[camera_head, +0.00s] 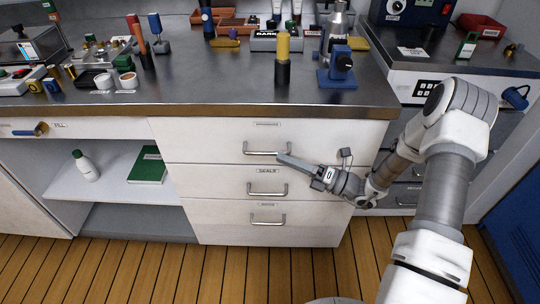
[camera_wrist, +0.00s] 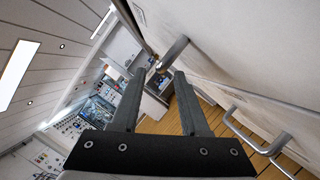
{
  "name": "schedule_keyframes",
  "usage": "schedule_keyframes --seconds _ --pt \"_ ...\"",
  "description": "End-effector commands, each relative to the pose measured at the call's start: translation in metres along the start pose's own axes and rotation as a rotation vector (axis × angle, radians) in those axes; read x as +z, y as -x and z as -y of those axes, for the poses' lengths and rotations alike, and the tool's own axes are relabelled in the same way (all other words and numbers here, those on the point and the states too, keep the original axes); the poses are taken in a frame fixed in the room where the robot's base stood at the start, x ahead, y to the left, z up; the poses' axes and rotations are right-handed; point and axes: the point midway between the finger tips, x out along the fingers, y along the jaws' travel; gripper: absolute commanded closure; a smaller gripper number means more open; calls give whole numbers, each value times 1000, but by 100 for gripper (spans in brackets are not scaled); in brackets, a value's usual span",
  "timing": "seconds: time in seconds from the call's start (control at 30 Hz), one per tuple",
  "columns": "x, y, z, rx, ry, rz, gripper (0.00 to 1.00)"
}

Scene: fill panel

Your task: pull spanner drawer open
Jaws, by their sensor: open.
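A stack of white drawers with bar handles stands under the bench. The top drawer (camera_head: 215,140) has a metal handle (camera_head: 258,151) and a label too small to read; a middle label appears to read SEALS. I cannot tell by label which is the spanner drawer. All fronts look closed. My gripper (camera_head: 282,158) is at the right end of the top handle. In the wrist view my gripper (camera_wrist: 160,75) is open, and the near end of a handle (camera_wrist: 174,52) shows just beyond the fingertips. I cannot tell whether they touch.
The middle handle (camera_head: 267,190) and bottom handle (camera_head: 268,219) sit below; one handle shows near my gripper in the wrist view (camera_wrist: 255,135). The metal benchtop (camera_head: 200,98) overhangs above. An open shelf (camera_head: 115,190) is left. Wooden floor (camera_head: 230,270) in front is clear.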

Motion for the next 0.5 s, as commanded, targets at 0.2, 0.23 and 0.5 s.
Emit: schedule_keyframes --seconds 0.2,0.23,0.5 --pt "-1 -35 1 1 2 -2 55" --pt "-1 -38 1 1 1 -2 55" --pt "0 -50 0 0 1 -1 55"
